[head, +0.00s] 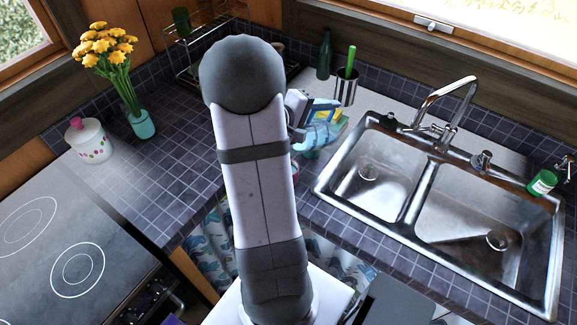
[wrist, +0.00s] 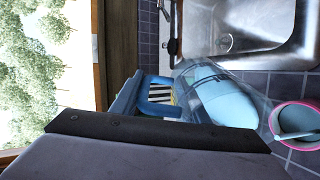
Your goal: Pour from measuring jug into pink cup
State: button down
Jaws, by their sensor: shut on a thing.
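My gripper (head: 318,108) is shut on the clear measuring jug (head: 318,136), above the counter left of the sink. In the wrist view, my gripper (wrist: 162,94) holds the jug (wrist: 190,75) at its side, and pale blue liquid (wrist: 228,104) lies inside it. The jug looks tilted, its mouth end towards the pink cup (wrist: 275,117). A pale blue streak shows across the cup's opening; I cannot tell whether it is falling liquid or liquid inside. In the head view, the pink cup (head: 299,176) is mostly hidden behind my arm, below the jug.
A steel double sink (head: 410,190) with a tall tap (head: 455,105) lies to the right. A utensil holder (head: 346,88) and green bottle (head: 325,55) stand behind the jug. A flower vase (head: 141,123), lidded pot (head: 88,138) and hob (head: 60,240) are left.

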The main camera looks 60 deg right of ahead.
jog(key=shift+r, duration=0.15)
jog(key=shift+s+d+r+y+p, duration=0.15)
jog(key=shift+d+r+y+p, duration=0.3)
jog(key=shift+p, duration=0.75)
jog(key=y+p, duration=0.1)
jog(key=p, duration=0.1)
jog(key=t+y+p, duration=0.1)
jog(key=p, duration=0.1)
jog(key=shift+s+d, duration=0.2)
jog(key=shift+d, duration=0.2)
jog(key=shift+d+f+y+p, duration=0.1)
jog(key=shift+f+y+p, duration=0.15)
jog(key=shift+y+p, duration=0.35)
jog(key=shift+f+t, duration=0.3)
jog(key=shift+f, duration=0.15)
jog(key=shift+d+r+y+p, duration=0.1)
jog(key=shift+d+y+p, duration=0.15)
jog(key=shift+p, duration=0.9)
jog(key=shift+p, duration=0.5)
